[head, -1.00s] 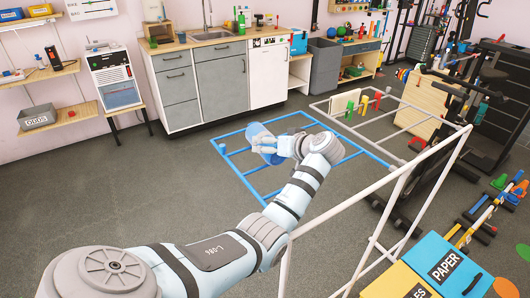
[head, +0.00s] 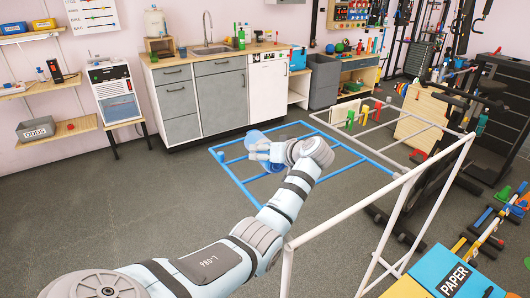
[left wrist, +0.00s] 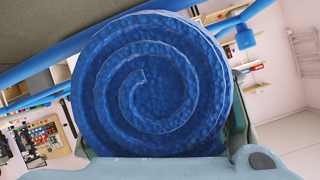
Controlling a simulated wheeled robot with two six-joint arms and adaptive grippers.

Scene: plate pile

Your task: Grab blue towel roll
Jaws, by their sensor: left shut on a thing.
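The blue towel roll (left wrist: 150,85) fills the middle of the left wrist view, its spiral end facing the camera. In the head view the roll (head: 258,138) shows at the far end of my left arm, partly hidden behind the gripper. My left gripper (head: 262,150) is shut on the roll, over the blue pipe frame (head: 236,181). In the left wrist view its fingers lie on either side of the roll. My right gripper is not in view.
A white pipe frame (head: 372,206) stands to the right of my arm. A grey cabinet with a sink (head: 212,50) is at the back. Green, yellow and red pieces (head: 364,113) sit on the grey frame at the right. The floor at left is clear.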

